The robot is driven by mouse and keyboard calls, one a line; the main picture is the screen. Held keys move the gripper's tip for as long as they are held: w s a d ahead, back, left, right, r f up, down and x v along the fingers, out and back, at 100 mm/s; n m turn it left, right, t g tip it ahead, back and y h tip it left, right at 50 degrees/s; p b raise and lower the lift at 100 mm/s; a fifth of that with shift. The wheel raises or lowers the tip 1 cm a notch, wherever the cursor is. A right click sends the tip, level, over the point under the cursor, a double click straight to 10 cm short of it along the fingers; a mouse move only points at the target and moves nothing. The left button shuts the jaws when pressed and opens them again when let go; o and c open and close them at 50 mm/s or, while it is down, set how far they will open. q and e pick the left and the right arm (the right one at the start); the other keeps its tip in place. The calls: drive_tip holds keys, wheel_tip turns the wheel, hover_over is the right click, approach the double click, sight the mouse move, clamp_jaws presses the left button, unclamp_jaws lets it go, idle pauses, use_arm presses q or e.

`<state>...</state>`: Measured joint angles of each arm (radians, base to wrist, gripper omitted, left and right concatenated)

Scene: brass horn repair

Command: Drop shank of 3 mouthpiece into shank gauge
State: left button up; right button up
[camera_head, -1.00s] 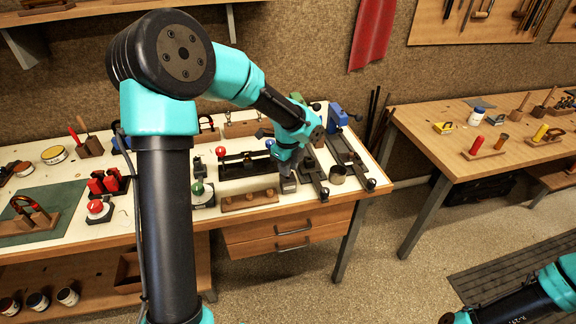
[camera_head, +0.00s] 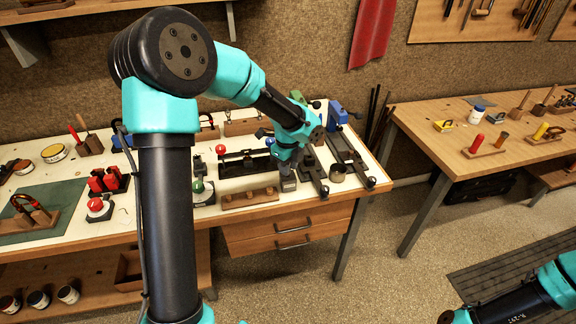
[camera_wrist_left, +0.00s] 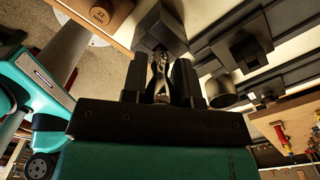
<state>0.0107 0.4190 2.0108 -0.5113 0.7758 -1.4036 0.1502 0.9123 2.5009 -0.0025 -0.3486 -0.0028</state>
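My left gripper (camera_head: 287,172) hangs over the right part of the white-topped bench and points down. In the left wrist view, its two dark fingers (camera_wrist_left: 159,80) are closed around a small, shiny dark metal piece (camera_wrist_left: 159,72), which looks like the mouthpiece. Its shank end is hard to make out. A dark grey block (camera_wrist_left: 160,28), which looks like the shank gauge, lies right by the fingertips. The same grey block (camera_head: 288,185) shows under the gripper in the head view. Whether the piece is in the block I cannot tell.
A wooden rack with holes (camera_head: 248,198) stands left of the grey block. Dark rail fixtures (camera_head: 350,155) and a small round cup (camera_head: 338,173) stand to the right. A red-ball fixture (camera_head: 221,150) and a green-topped one (camera_head: 198,187) are left.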

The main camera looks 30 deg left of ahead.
use_arm(q)
drive_tip(key=o, duration=0.5)
drive_tip(key=shift+o, duration=0.2)
wheel_tip(320, 180, up, 17)
drive_tip(key=shift+r, duration=0.2)
idle(0.6)
